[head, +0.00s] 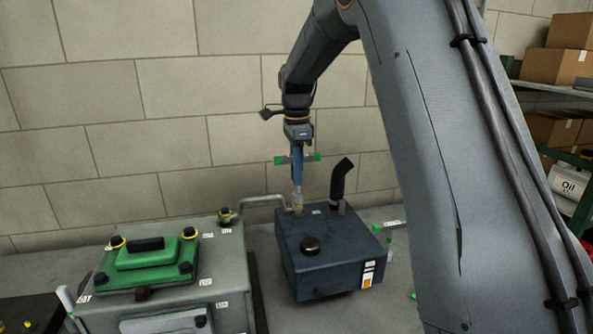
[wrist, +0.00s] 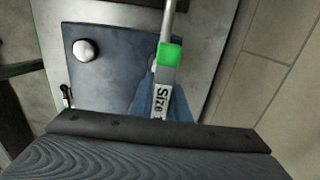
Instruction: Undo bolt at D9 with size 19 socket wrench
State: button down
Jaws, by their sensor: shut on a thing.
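My gripper (head: 297,172) is above the far left corner of the dark blue box (head: 312,262), its blue fingers pointing down. It is shut on a socket wrench (head: 316,157), which lies crosswise with green ends. In the wrist view the wrench (wrist: 169,54) shows a green band, a metal shaft and a label reading "Size"; its number is hidden. Directly below the fingers is a yellow-ringed fitting (head: 297,207) at the pipe's end. I cannot tell whether the wrench touches it. The small white labels are unreadable, so I cannot tell which bolt is D9.
Left stands a grey housing (head: 235,262) with a green cover (head: 150,256) and several yellow-ringed bolts. A bent black pipe (head: 342,180) rises close right of my gripper. A tile wall (head: 150,90) is behind. More green-marked tools (head: 388,238) lie right of the box.

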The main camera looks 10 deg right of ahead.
jog(key=n, duration=0.4)
jog(key=shift+n, duration=0.4)
jog(key=n, duration=0.4)
jog(key=shift+n, duration=0.3)
jog(key=n, duration=0.4)
jog(key=shift+d+n, duration=0.1)
jog(key=shift+n, duration=0.3)
jog(key=n, duration=0.4)
jog(key=c, duration=2.4)
grip_release()
grip_shut()
jog(key=shift+r, duration=0.15)
jog(key=shift+r, duration=1.65)
